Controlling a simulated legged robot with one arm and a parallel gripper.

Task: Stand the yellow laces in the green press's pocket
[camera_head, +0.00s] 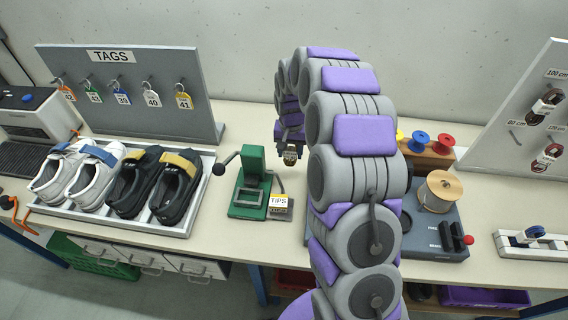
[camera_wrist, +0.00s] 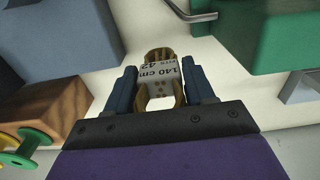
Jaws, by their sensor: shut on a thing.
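My gripper (camera_head: 290,140) is shut on the yellow laces (camera_head: 290,157), above the bench just right of the green press's upper part. In the wrist view, the laces (camera_wrist: 153,99) are a looped bundle with a white band reading 140 cm, held between my two blue fingers (camera_wrist: 160,86). The green press (camera_head: 250,188) stands on the bench with a dark ball-ended lever out to its left. It also shows at the upper right of the wrist view (camera_wrist: 275,38), apart from the laces. I cannot make out its pocket clearly.
A small TIPS box (camera_head: 279,203) sits at the press's right. A shoe tray (camera_head: 190,222) stands left, below a TAGS board (camera_head: 205,105). A wooden spool block (camera_head: 432,153) and a grey machine (camera_head: 437,220) with a cord spool (camera_head: 439,190) are right, partly behind my arm.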

